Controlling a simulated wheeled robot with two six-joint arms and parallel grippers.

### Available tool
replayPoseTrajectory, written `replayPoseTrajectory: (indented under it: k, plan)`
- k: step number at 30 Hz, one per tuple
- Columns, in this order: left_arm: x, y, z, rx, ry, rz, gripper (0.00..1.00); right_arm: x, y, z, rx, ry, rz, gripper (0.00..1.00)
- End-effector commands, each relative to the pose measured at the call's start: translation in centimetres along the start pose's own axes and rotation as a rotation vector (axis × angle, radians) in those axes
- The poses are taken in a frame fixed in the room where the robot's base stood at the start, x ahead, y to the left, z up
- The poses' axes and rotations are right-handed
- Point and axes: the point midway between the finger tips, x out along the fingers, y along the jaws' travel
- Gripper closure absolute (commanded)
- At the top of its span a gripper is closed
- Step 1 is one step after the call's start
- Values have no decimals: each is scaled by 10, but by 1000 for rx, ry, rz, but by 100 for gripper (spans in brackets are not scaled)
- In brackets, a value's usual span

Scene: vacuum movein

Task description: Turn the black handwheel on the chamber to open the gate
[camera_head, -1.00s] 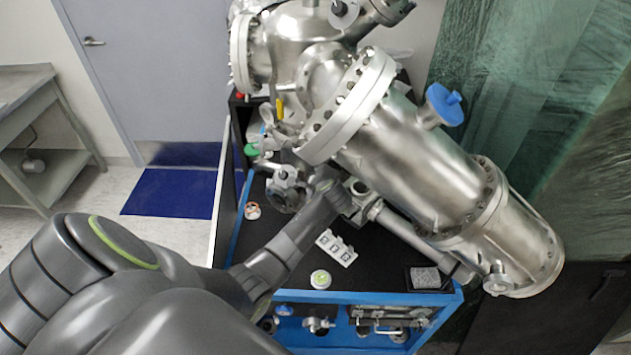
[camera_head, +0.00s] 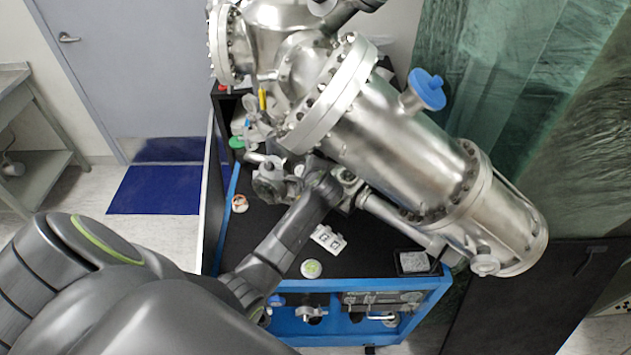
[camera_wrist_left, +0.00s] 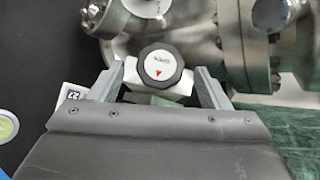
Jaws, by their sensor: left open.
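My left gripper (camera_wrist_left: 161,76) is open, with one finger on each side of the handwheel. Whether the fingers touch its rim I cannot tell. In the head view my left arm reaches in from the lower left, and its gripper end (camera_head: 335,188) is beneath the steel chamber; the handwheel is not clear there. My right gripper is not in view.
The chamber's large bolted flange (camera_head: 330,95) and a blue-capped port (camera_head: 428,90) are close above my arm. The blue-edged cart (camera_head: 400,284) carries a white block (camera_head: 328,239), a round green-white item (camera_head: 311,268) and a small tray (camera_head: 412,262). Green sheeting hangs at the right.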

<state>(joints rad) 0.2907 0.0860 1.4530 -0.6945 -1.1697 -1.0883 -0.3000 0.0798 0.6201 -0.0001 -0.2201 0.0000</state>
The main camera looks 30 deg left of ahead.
Motion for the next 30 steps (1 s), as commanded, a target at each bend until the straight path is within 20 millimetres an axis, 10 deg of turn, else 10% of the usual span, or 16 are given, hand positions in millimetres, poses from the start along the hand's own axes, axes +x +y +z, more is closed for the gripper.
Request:
replayPoseTrajectory:
  k: [18, 30]
  plan:
    - [-118, 1, -1, -4, 5, 3, 30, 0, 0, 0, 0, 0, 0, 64]
    - [-136, 0, 0, -1, 1, 2, 30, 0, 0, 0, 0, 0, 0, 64]
